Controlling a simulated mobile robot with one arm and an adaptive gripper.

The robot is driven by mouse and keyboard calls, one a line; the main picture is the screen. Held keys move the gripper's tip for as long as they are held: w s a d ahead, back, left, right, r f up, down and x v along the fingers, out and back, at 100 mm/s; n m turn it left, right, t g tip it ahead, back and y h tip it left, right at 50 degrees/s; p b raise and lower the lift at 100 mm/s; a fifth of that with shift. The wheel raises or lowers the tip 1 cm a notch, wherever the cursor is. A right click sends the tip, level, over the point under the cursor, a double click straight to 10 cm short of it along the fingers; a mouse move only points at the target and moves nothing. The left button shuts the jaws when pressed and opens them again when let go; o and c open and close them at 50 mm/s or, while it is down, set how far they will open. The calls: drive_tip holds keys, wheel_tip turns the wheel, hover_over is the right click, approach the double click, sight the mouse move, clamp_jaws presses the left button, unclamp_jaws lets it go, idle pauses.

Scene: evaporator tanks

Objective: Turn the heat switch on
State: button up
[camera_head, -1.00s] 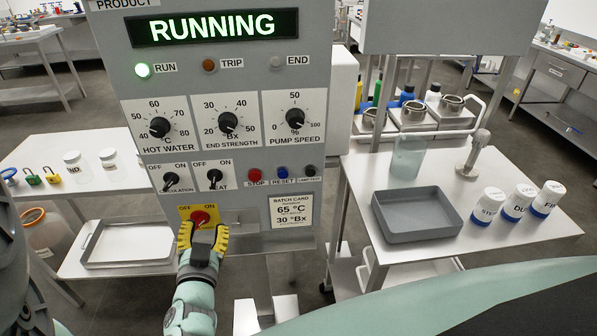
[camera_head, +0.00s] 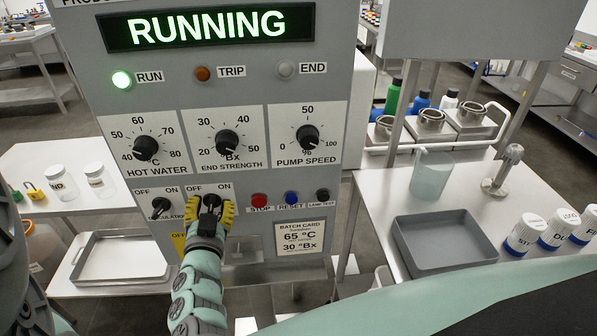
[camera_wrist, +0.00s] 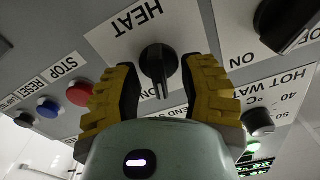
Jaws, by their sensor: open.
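The black heat switch (camera_head: 211,201) is on the grey panel, below its OFF and ON labels. My gripper (camera_head: 209,213), with yellow-black fingers, is open, with one finger on each side of the knob. A gap shows between the knob and each finger. The knob's bar points toward the label side, but which label it favours is not clear. The HEAT label is hidden behind my gripper in the head view.
The circulation switch (camera_head: 160,207) is close on the left. The red STOP button (camera_head: 259,201), blue RESET button (camera_head: 291,198) and black lamp-test button (camera_head: 322,195) are on the right. A yellow plate (camera_head: 179,241) is below, partly hidden. The display (camera_head: 207,26) reads RUNNING.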

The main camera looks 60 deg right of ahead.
drive_tip(key=shift+s, duration=0.1)
clamp_jaws()
idle(0.4)
